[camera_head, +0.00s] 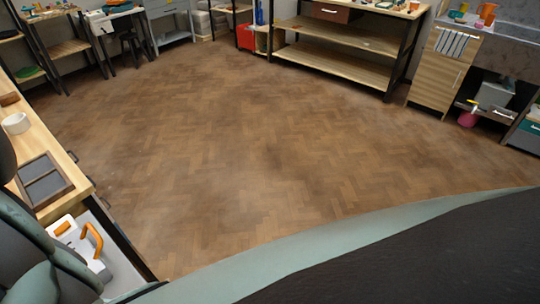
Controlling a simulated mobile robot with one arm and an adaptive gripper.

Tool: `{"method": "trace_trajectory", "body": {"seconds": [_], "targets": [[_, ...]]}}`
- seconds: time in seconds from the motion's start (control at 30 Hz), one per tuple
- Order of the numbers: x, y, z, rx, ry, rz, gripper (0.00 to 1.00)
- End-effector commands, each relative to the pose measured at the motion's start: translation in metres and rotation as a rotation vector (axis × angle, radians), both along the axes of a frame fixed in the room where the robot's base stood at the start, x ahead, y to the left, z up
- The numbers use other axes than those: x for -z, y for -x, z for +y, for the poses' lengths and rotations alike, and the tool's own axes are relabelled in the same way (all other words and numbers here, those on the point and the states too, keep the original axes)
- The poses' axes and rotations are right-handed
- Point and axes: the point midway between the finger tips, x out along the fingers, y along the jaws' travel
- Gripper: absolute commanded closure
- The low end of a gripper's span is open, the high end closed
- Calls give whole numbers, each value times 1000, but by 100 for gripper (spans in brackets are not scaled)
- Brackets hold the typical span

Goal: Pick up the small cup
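A small white round object (16,123), which looks like a cup, stands on the wooden counter (62,150) at the left edge. Small orange cup-like things (487,12) stand on the far right counter; they are too small to tell apart clearly. I cannot tell which of these is the small cup. My gripper is not in view; only grey-green and dark parts of my body show at the lower left and along the bottom.
A dark-framed panel (44,183) lies on the left counter. A white container with an orange handle (88,243) is below it. Shelving (340,60) and a cabinet (440,70) line the far side. The parquet floor (250,140) between is clear.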

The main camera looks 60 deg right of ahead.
Motion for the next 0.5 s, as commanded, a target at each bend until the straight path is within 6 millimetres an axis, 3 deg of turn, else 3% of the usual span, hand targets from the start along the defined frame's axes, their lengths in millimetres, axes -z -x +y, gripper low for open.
{"method": "trace_trajectory", "body": {"seconds": [0.27,0.5], "targets": [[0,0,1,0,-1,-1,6],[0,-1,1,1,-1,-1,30]]}}
